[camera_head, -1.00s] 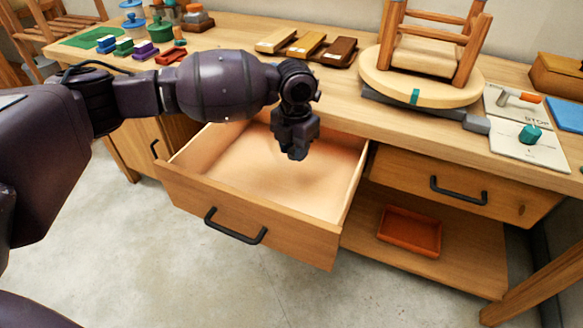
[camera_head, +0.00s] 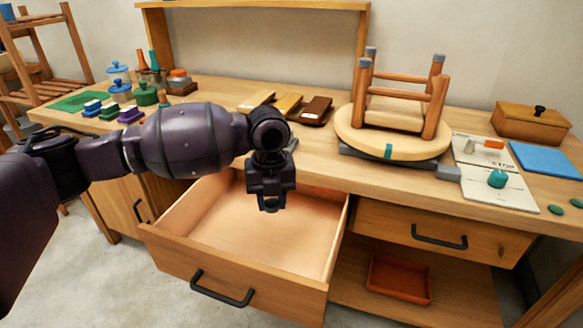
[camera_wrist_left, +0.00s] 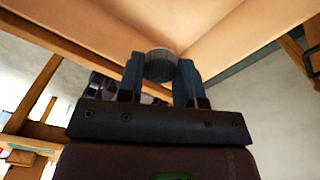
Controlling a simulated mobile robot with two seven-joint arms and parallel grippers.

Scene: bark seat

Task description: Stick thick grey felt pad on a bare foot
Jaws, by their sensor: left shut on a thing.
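My left gripper (camera_head: 270,203) is over the open drawer (camera_head: 245,283). In the left wrist view it is shut on a round grey felt pad (camera_wrist_left: 160,65), held between the fingertips. The pad is hard to make out in the head view. A small wooden stool (camera_head: 402,103) stands upside down, feet up, on a round turntable (camera_head: 350,137) on the bench. Three feet show grey ends; the front right foot (camera_head: 441,84) looks like bare wood. My right gripper is not in view.
The drawer is pulled out and looks empty. Right of the turntable lie cards, a blue pad (camera_head: 546,159) and a lidded wooden box (camera_head: 530,122). Wooden blocks (camera_head: 288,104) lie left of it. An orange tray (camera_head: 400,278) is on the lower shelf.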

